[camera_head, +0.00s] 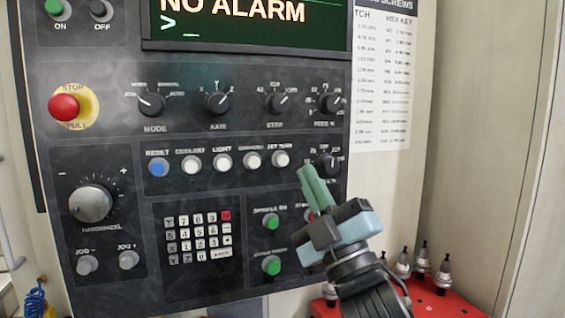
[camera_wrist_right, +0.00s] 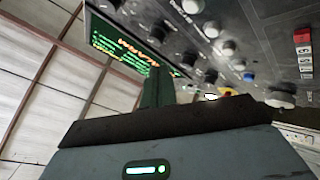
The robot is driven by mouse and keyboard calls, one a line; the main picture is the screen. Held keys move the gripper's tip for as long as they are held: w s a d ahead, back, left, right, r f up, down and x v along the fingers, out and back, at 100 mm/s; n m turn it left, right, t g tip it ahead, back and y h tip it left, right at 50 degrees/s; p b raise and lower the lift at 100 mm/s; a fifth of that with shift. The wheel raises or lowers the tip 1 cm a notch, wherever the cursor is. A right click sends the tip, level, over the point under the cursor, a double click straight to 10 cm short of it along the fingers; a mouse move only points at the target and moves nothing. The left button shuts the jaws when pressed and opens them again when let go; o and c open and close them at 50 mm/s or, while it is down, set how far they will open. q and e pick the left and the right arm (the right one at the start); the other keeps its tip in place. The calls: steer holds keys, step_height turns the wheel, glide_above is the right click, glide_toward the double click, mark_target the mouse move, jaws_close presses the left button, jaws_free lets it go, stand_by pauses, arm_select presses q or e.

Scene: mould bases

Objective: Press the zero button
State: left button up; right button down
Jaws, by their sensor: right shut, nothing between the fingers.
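The keypad (camera_head: 198,238) is on the lower middle of the dark control panel, with pale keys and one red key at its top right. The zero button is among its small keys, whose lower-row labels are too small for me to read surely. My right gripper (camera_head: 306,174) is shut and empty, its green fingers pointing up and left in front of the panel, right of the keypad and near the lower-right dial. In the right wrist view, its fingers (camera_wrist_right: 157,86) stand together, and part of the keypad (camera_wrist_right: 303,50) shows at the right edge. My left gripper is not in view.
A blue reset button (camera_head: 157,167) and several white buttons sit above the keypad. Green buttons (camera_head: 271,221) lie between keypad and gripper. A red stop button (camera_head: 64,107) and handwheel (camera_head: 91,203) are at left. A red tray (camera_head: 440,302) with tool holders stands at lower right.

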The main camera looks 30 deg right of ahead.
mark_target(282, 160)
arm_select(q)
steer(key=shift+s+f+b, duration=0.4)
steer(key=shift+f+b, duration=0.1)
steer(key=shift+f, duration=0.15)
arm_select(e)
steer(key=shift+w+d, duration=0.3)
steer(key=shift+w, duration=0.95)
steer(key=shift+w+d, duration=0.3)
steer(key=shift+w, duration=0.9)
steer(key=shift+w+d, duration=0.3)
steer(key=shift+w, duration=0.95)
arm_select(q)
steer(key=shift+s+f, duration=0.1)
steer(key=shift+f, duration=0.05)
arm_select(e)
steer(key=shift+w, duration=0.15)
steer(key=shift+w+d, duration=0.1)
steer(key=shift+w, duration=0.05)
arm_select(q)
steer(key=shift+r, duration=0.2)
arm_select(e)
steer(key=shift+w, duration=0.15)
